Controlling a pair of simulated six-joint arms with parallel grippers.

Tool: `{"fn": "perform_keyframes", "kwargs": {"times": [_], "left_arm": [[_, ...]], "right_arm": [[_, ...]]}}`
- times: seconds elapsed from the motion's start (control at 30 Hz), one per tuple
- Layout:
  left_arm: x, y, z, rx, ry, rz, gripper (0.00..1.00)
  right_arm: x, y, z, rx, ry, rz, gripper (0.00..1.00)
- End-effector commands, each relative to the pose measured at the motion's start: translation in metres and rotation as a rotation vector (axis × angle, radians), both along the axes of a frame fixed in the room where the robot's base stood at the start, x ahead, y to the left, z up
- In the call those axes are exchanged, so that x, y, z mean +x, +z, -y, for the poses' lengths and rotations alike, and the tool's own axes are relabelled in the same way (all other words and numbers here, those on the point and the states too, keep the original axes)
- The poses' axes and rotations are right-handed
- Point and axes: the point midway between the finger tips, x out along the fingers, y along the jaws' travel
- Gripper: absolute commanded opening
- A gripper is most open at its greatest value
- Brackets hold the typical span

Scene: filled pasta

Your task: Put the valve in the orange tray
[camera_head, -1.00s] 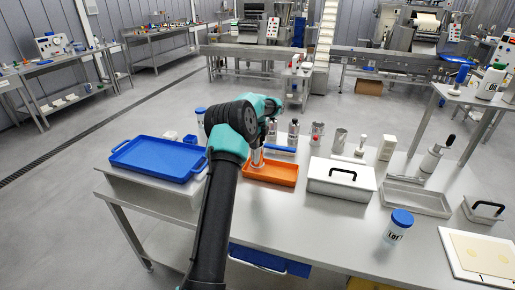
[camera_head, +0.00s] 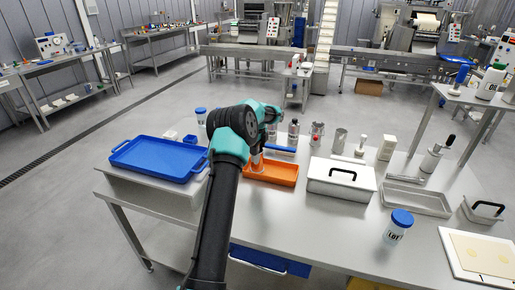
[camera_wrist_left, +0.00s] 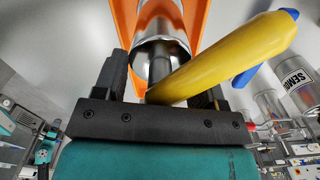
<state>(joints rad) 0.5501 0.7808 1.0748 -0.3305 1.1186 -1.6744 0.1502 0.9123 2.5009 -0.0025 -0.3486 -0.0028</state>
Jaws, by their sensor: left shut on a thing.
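The orange tray (camera_head: 283,174) lies on the near table, right of the blue tray. My left gripper (camera_head: 257,158) is over the left part of the orange tray, partly hidden by my own arm. In the left wrist view, the gripper (camera_wrist_left: 162,85) is shut on the valve (camera_wrist_left: 160,48), a shiny metal body with what looks like a yellow lever (camera_wrist_left: 235,50) slanting up to the right. The orange tray (camera_wrist_left: 125,20) shows behind the valve. I cannot tell whether the valve touches the tray floor. My right gripper is not in view.
The blue tray (camera_head: 125,152) stands on the left. A white lidded box (camera_head: 340,187) stands close to the right of the orange tray. A blue-handled item (camera_head: 280,149), a bottle (camera_head: 293,132) and metal cups (camera_head: 339,139) stand behind it.

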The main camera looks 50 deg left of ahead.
Motion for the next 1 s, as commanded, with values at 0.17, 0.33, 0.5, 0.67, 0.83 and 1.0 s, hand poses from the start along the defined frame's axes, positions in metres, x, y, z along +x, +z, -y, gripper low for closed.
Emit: {"fn": "perform_keyframes", "kwargs": {"times": [0.17,0.33,0.5,0.67,0.83,1.0], "left_arm": [[0.0,-0.002,0.0,0.0,0.0,0.001,0.04],[0.0,-0.003,0.0,0.0,0.0,0.0,0.81],[0.0,-0.003,0.0,0.0,0.0,0.0,0.9],[0.0,-0.002,0.0,0.0,0.0,0.0,0.9],[0.0,0.005,0.0,0.001,0.0,0.002,0.9],[0.0,0.026,0.0,0.001,0.001,0.003,0.9]], "right_arm": [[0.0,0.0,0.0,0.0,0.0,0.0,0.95],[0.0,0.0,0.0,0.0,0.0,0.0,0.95],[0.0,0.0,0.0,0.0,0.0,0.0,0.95],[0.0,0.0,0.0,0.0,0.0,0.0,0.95],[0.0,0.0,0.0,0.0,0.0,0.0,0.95],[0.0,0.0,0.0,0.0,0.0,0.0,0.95]]}}
